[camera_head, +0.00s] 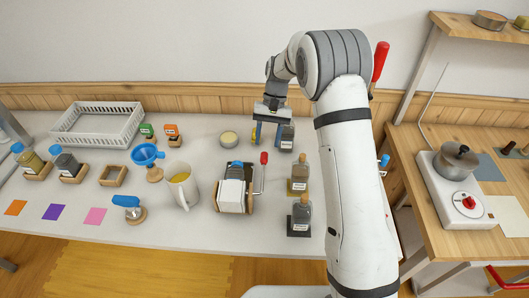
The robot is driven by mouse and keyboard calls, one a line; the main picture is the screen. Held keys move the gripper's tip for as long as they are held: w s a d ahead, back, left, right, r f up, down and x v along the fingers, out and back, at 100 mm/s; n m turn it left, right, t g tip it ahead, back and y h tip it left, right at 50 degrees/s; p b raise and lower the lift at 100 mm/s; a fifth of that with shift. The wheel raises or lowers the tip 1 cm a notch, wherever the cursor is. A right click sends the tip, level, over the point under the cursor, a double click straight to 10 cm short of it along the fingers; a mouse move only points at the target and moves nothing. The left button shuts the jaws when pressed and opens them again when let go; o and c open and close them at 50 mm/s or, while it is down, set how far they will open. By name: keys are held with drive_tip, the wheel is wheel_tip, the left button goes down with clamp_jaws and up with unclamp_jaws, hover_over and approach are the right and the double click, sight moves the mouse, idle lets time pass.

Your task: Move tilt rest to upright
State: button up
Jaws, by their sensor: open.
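No part is labelled as the tilt rest, and I cannot tell for certain which one it is. At the left, a jar with yellowish contents (32,163) and a dark jar (68,164), both blue-topped, lean in wooden rests. An empty wooden rest (113,176) stands to their right. Nothing is visibly held.
A white crank device with a red knob (234,190) stands mid-table, beside a cream jug (182,188). Two more bottles (299,178) stand right of it. A white basket (99,126) is back left. My arm hides the table's right end. A hotplate (457,190) is on the right bench.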

sight(265, 155)
drive_tip(key=x, duration=0.5)
drive_tip(key=shift+s+f+p, duration=0.2)
drive_tip(key=shift+f+p, duration=0.1)
drive_tip(key=shift+p, duration=0.1)
drive_tip(key=shift+c, duration=0.5)
clamp_jaws()
